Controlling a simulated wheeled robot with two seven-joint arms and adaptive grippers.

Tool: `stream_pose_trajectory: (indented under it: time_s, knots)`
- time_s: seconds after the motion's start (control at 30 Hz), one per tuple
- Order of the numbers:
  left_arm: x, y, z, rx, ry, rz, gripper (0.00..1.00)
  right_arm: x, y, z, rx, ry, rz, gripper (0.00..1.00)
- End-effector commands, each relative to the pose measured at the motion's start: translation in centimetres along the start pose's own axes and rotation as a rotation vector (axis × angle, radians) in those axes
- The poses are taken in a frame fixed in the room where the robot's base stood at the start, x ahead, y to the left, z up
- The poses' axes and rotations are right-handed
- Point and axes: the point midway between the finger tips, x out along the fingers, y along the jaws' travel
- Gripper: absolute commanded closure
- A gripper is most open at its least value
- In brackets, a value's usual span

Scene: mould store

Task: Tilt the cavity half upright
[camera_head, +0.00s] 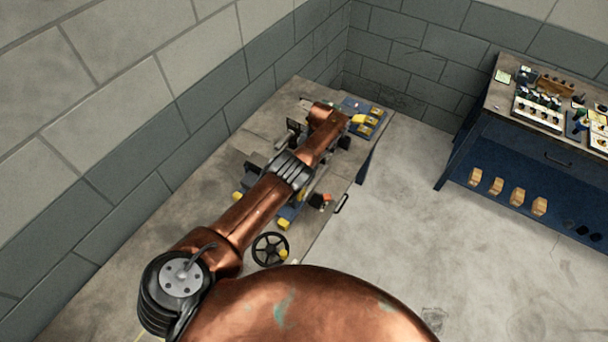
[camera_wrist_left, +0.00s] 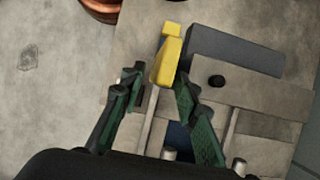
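A dark grey block (camera_wrist_left: 235,55), which looks like the cavity half, lies flat in the left wrist view with a yellow lug (camera_wrist_left: 168,52) at its left end. The yellow lug also shows in the head view (camera_head: 357,119), by the far end of my left arm. My left gripper (camera_wrist_left: 158,80) has its green-padded fingers on either side of the lug's near end. The right finger is close against the lug; whether it touches is unclear. A small gap shows at the left finger. In the head view my arm hides most of the block and the gripper. My right gripper is out of view.
The grey workbench (camera_head: 150,235) stands along the block wall, with a black handwheel (camera_head: 270,249) at its front. A blue tray (camera_head: 372,112) with yellow pieces lies at the far end. A blue bench (camera_head: 520,160) stands right; the floor (camera_head: 420,220) between is clear.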

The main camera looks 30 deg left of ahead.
Motion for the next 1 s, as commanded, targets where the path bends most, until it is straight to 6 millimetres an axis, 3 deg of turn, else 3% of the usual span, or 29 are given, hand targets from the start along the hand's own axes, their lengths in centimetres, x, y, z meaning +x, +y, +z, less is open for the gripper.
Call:
stream_pose_trajectory:
  time_s: [0.33, 0.77, 0.9, 1.0]
  knots:
    - [-0.1, 0.2, 0.1, 0.005, -0.001, 0.003, 0.71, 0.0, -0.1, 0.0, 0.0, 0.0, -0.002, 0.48]
    - [-2.2, -0.1, 1.2, -0.004, -0.001, 0.006, 0.71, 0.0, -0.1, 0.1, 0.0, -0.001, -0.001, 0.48]
    - [-4.7, -0.1, 2.2, -0.003, 0.003, 0.001, 0.71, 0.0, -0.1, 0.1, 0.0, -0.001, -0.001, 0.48]
    - [-5.4, 0.0, 2.4, -0.002, 0.006, 0.005, 0.71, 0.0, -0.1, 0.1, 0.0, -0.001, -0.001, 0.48]
